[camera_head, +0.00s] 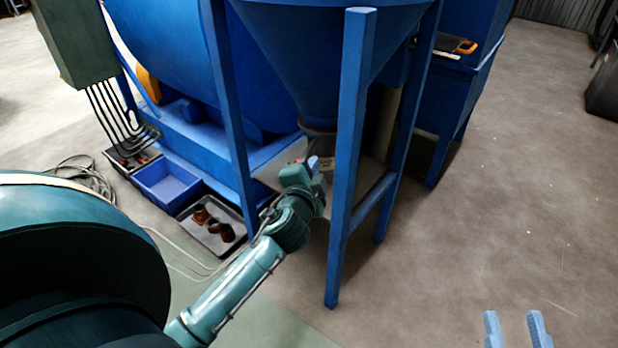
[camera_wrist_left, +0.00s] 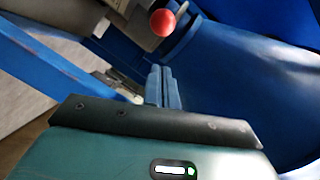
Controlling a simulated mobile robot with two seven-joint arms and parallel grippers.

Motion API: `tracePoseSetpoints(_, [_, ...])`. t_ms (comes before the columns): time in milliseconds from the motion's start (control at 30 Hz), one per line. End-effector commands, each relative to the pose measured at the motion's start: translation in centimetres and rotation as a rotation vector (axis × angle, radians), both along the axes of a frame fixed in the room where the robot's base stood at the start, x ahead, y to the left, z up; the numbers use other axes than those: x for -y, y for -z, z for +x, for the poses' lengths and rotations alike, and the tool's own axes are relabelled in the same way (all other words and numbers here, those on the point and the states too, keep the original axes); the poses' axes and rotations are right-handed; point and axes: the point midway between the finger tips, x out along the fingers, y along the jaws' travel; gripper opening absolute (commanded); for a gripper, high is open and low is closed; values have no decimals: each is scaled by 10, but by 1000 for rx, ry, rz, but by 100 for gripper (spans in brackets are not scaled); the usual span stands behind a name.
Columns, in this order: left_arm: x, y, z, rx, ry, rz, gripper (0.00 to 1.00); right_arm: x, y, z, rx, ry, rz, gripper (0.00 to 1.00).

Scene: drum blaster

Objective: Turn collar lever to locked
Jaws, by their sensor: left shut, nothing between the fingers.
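The collar lever shows in the left wrist view as a red ball knob (camera_wrist_left: 163,22) on a short pale rod, near the top edge. My left gripper (camera_wrist_left: 163,84) has its blue fingers together and empty, pointing toward the knob but apart from it in the picture. In the head view my left gripper (camera_head: 316,165) is under the hopper cone, near the grey collar (camera_head: 318,128) at its outlet. My right gripper (camera_head: 514,328) shows only two separated fingertips at the bottom edge, away from the hopper.
Blue frame legs (camera_head: 345,180) stand around the hopper (camera_head: 310,50), one just right of my left gripper. A blue bin (camera_head: 168,186) and a grey tray (camera_head: 208,240) with brown parts lie on the floor left of it.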

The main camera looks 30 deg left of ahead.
Motion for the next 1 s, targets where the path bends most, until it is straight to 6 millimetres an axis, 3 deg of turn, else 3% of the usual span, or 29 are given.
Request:
tracePoseSetpoints(200, [-15, 7, 45, 2, 0, 3, 0, -2, 4, 0, 2, -17, 36, 36])
tracePoseSetpoints(500, [-47, 23, 39, -3, 1, 2, 0, -4, 4, 1, 4, -30, 68, 36])
tracePoseSetpoints(1000, [-51, 23, 38, -3, 6, 2, 0, -5, -4, 0, 19, -42, 72, 36])
